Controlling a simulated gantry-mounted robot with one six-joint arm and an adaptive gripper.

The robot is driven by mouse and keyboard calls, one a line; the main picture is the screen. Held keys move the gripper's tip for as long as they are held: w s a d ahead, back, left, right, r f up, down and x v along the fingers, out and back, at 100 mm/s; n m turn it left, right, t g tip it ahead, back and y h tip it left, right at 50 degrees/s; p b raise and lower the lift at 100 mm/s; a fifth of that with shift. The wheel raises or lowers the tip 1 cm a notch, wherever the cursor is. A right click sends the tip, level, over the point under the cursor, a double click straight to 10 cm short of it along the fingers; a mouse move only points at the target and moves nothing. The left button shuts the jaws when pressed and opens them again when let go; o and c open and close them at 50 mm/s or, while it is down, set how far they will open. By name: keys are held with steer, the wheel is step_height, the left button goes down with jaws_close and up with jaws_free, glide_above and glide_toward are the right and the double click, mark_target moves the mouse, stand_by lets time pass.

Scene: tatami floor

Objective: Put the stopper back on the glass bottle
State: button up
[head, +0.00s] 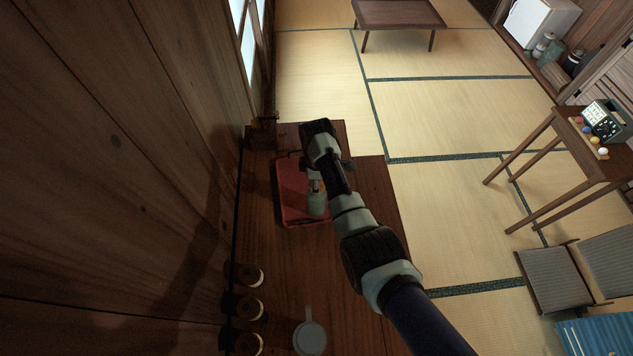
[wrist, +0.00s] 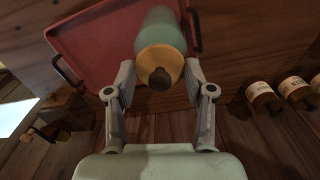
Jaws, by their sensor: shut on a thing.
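The pale green glass bottle (head: 317,205) stands on the red tray (head: 288,210) on the wooden counter. The bottle also shows in the wrist view (wrist: 162,27), beyond the stopper. The stopper (wrist: 160,64), a yellow-orange disc with a dark knob, sits between my fingertips. My gripper (wrist: 160,76) is shut on the stopper's sides. In the head view my gripper (head: 315,182) is just above the bottle, largely covered by my arm. The stopper lines up with the bottle's top in the wrist view, but I cannot tell whether it is seated or a little above.
Several labelled jars (head: 247,274) stand along the wall at the counter's left edge, also in the wrist view (wrist: 263,97). A pale grey lidded vessel (head: 310,336) is at the counter's near end. The tray's dark handle (wrist: 66,74) sticks out at its edge.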

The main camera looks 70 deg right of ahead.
stand_by(0.4)
steer(key=o, duration=0.9)
steer(key=shift+o, duration=0.2)
steer(key=o, duration=0.3)
step_height(320, 180, up, 7)
steer(key=p, duration=0.7)
steer(key=shift+r, duration=0.1)
jaws_close()
stand_by(0.5)
